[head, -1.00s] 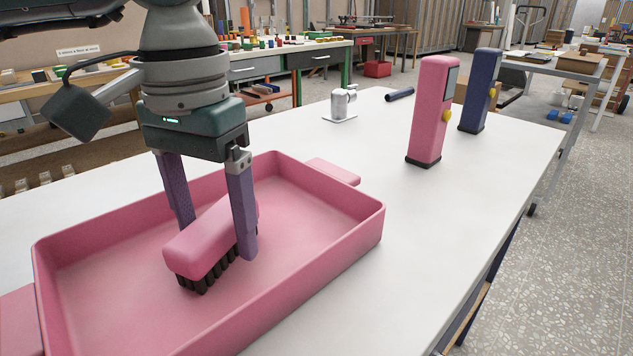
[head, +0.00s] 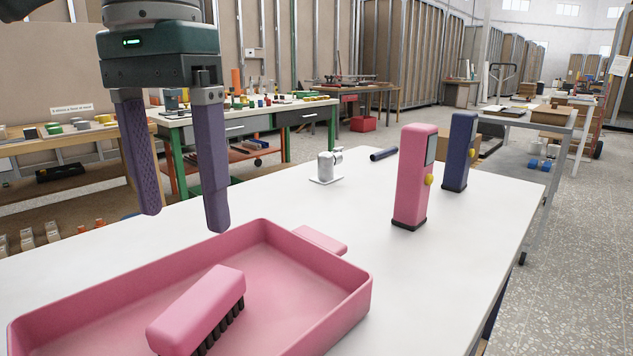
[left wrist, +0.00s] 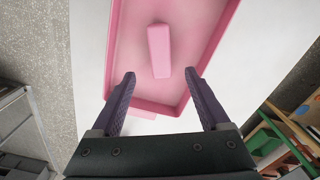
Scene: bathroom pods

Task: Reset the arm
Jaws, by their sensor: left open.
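My left gripper (head: 182,222) is open and empty, raised above the far left side of a pink tray (head: 345,295). Its two purple fingers point down and are apart. A pink brush (head: 198,308) with dark bristles lies bristles down inside the tray, clear of the fingers. In the left wrist view the fingers (left wrist: 160,82) are spread apart, and the brush (left wrist: 159,52) lies in the tray (left wrist: 115,50) beyond them. My right gripper is in neither view.
A pink dispenser-like block (head: 411,180) and a dark blue one (head: 459,155) stand upright on the white table (head: 440,280). A small white metal fixture (head: 327,168) and a dark cylinder (head: 384,154) are farther back.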

